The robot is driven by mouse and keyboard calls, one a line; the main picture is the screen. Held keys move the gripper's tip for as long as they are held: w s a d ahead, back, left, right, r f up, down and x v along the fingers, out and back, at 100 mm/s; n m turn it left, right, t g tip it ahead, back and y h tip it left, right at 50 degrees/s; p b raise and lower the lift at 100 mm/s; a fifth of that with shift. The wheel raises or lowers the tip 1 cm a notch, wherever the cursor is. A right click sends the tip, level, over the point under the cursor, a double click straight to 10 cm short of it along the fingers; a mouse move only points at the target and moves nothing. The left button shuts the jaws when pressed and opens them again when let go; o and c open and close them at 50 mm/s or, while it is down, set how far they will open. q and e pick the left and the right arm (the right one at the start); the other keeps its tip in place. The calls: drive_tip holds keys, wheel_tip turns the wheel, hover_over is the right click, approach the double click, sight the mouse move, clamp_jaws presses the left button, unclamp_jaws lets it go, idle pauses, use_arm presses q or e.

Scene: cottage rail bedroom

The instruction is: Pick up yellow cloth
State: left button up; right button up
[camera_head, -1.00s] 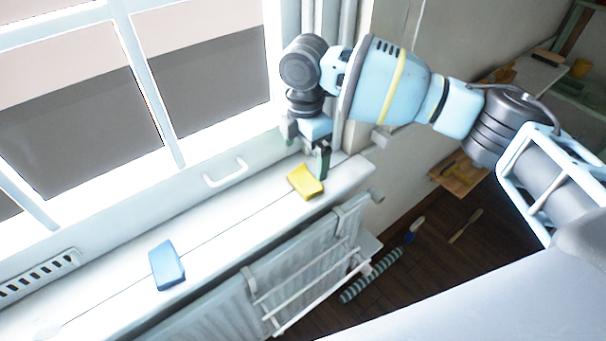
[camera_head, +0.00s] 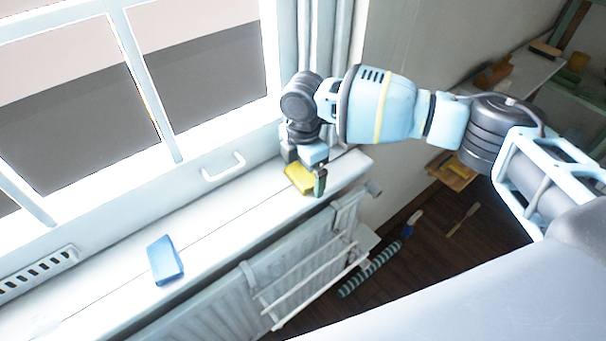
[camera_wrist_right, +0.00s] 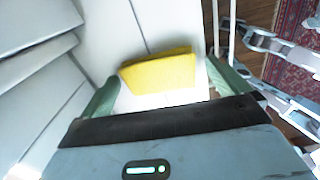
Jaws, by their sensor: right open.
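The yellow cloth (camera_head: 298,178) is a small folded block lying on the white windowsill (camera_head: 225,220), near its right end. My right gripper (camera_head: 306,180) is lowered over it and partly hides it in the head view. In the right wrist view the yellow cloth (camera_wrist_right: 159,73) lies between the two green fingers of my open right gripper (camera_wrist_right: 160,88), with gaps on both sides. My left gripper does not show.
A blue cloth or sponge (camera_head: 165,260) lies further left on the sill. A window with a white handle (camera_head: 224,167) stands behind. A radiator with a drying rack (camera_head: 305,270) hangs below the sill. A striped roll (camera_head: 370,272) lies on the wooden floor.

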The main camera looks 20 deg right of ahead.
sight(303, 171)
drive_tip(key=c, duration=1)
drive_tip(key=shift+r, duration=0.1)
drive_tip(key=shift+r, duration=0.5)
wheel_tip(303, 171, up, 3)
drive_tip(key=shift+f, duration=0.15)
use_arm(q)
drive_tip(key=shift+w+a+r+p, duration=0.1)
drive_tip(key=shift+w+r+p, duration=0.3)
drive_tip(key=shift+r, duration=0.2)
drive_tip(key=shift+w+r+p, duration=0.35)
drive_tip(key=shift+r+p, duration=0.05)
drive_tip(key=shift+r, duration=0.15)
use_arm(e)
drive_tip(key=s+a, duration=0.2)
drive_tip(key=s, duration=0.5)
drive_tip(key=s+a+r, duration=0.1)
drive_tip(key=s, duration=0.7)
drive_tip(key=shift+s+a, duration=0.3)
drive_tip(key=shift+a, duration=0.1)
drive_tip(key=shift+r, duration=0.1)
